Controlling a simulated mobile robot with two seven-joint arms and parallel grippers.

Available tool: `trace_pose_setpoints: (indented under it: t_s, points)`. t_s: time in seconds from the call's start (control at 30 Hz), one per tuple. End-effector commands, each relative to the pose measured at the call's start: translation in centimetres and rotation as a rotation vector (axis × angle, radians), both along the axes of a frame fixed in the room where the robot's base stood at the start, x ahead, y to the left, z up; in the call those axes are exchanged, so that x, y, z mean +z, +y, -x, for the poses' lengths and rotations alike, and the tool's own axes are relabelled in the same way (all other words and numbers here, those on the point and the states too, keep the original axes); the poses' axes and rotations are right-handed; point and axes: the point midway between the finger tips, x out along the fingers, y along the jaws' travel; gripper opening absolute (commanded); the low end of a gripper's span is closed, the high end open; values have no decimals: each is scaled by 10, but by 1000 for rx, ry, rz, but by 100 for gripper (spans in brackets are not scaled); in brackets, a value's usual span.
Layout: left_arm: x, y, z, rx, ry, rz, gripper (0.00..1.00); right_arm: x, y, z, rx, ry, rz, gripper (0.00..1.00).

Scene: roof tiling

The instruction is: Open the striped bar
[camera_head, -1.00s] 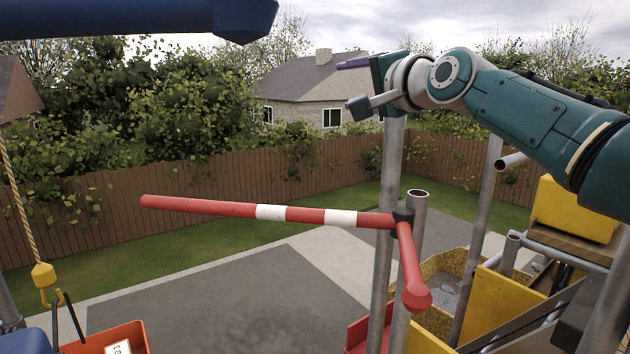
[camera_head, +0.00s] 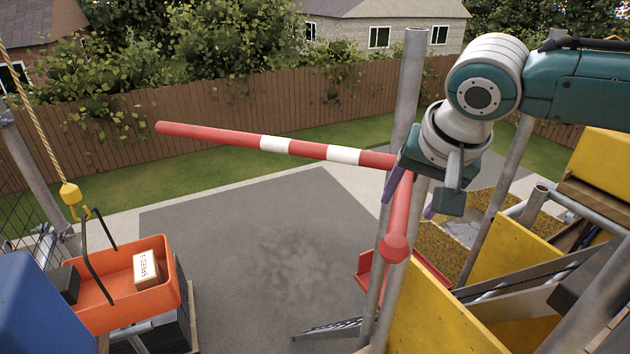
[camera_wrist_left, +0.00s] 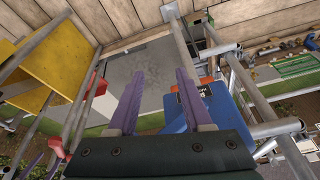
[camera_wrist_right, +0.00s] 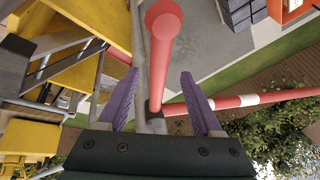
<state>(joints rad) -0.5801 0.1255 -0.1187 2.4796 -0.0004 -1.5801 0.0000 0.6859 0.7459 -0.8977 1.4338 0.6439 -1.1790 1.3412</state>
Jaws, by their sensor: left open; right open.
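The striped bar (camera_head: 300,148) is red with white bands. It reaches across the head view, from its free left end to a clamp on an upright grey pole. A short red arm with a rounded end (camera_head: 397,245) sticks out from the clamp towards me. My right gripper (camera_head: 409,203) is open, pointing down over this short arm, with one purple finger on each side of it. In the right wrist view the short arm (camera_wrist_right: 161,62) runs between the open fingers; contact cannot be told. My left gripper (camera_wrist_left: 156,76) is open and empty in the left wrist view, and out of the head view.
An orange tub (camera_head: 105,300) with a box in it stands at the lower left, below a rope with a yellow hook (camera_head: 70,195). Grey scaffold poles (camera_head: 405,95) and yellow panels (camera_head: 435,315) crowd the right. The grey paving (camera_head: 265,235) under the bar is clear.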

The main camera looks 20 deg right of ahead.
Motion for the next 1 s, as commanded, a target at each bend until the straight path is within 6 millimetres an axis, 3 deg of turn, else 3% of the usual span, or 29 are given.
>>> trace_pose_setpoints:
  t_s: [0.03, 0.1, 0.4, 0.83, 1.0]
  points:
    - [-20, 0, 0, -1, 0, 0, 50, -16, -1, -4, -1, -3, 1, 67]
    - [-33, 0, 0, -1, 0, 0, 50, -23, -3, -7, -1, -2, 2, 67]
    - [-69, 0, 0, 0, 0, 1, 50, -43, -5, -18, -1, -2, 0, 67]
    - [-73, -3, 0, 6, 0, 12, 50, -43, -6, -20, 0, -1, -1, 67]
    - [-73, -3, 0, 6, 0, 12, 50, -43, -6, -20, 0, -1, -1, 49]
